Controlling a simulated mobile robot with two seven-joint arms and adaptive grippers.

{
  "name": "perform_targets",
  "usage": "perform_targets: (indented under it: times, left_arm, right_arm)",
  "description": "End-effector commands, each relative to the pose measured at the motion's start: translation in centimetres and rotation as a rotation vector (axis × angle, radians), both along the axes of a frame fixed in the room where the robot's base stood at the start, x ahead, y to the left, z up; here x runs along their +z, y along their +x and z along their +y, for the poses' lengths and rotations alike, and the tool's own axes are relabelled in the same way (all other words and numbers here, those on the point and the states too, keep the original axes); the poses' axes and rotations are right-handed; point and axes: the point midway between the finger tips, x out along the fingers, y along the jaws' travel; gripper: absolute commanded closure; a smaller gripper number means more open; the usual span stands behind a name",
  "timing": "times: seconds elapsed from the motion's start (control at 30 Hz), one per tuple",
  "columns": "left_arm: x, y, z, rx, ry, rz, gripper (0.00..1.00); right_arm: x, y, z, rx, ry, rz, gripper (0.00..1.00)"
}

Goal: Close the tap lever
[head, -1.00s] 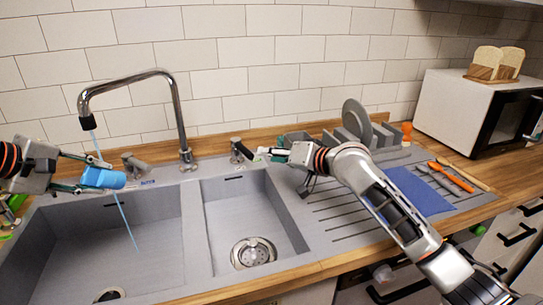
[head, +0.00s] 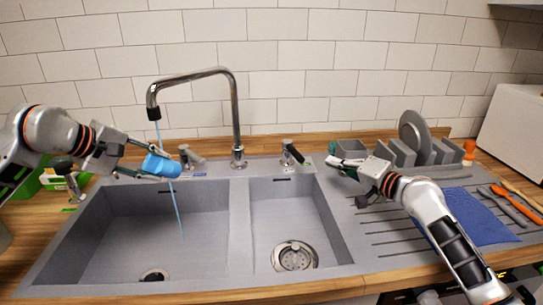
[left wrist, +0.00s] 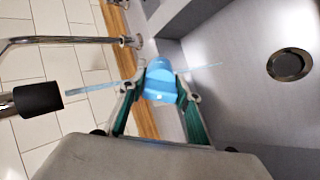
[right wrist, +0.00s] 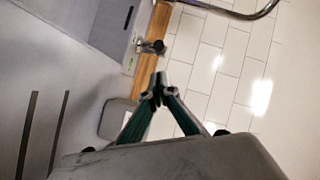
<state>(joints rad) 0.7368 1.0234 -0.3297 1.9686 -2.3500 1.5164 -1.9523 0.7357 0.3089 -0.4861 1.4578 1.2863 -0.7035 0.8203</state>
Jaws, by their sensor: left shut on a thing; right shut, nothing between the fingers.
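The chrome tap (head: 235,120) stands behind the sink, and a thin blue stream (head: 179,215) runs from its spout into the left basin. A dark-handled lever (head: 291,152) stands right of the tap, its handle tilted; it also shows in the right wrist view (right wrist: 151,46). Another lever (head: 191,156) stands left of the tap. My right gripper (head: 333,161) is shut and empty, right of the dark-handled lever and apart from it. My left gripper (left wrist: 162,88) is shut on a blue cup (head: 161,166) at the stream; whether water enters it is unclear.
The left basin (head: 120,220) and right basin (head: 292,215) are empty. A dish rack with a grey plate (head: 413,130), a blue cloth (head: 478,217) and utensils (head: 515,205) lie right of my right gripper. A white microwave (head: 515,130) stands far right.

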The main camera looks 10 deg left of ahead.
Motion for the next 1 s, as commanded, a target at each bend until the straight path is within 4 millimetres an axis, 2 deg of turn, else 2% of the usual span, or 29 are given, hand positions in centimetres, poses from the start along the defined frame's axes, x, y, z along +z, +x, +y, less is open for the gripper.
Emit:
perform_targets:
  times: [0.1,0.23,0.8,1.0]
  left_arm:
    - [0.1,0.0,0.0,0.0,0.0,-0.001,0.91]
    - [0.1,0.0,0.0,0.0,0.0,-0.001,0.91]
    - [0.1,0.0,0.0,0.0,0.0,-0.001,0.91]
    - [0.1,0.0,0.0,0.0,0.0,-0.001,0.91]
  right_arm:
    - [-0.5,0.6,-2.1,-0.046,0.158,0.059,1.0]
    - [-0.5,1.3,-2.8,-0.068,0.231,0.081,1.0]
    - [-0.9,7.4,2.3,-0.068,0.232,0.082,1.0]
    - [-1.2,8.4,3.9,-0.065,0.229,0.082,1.0]
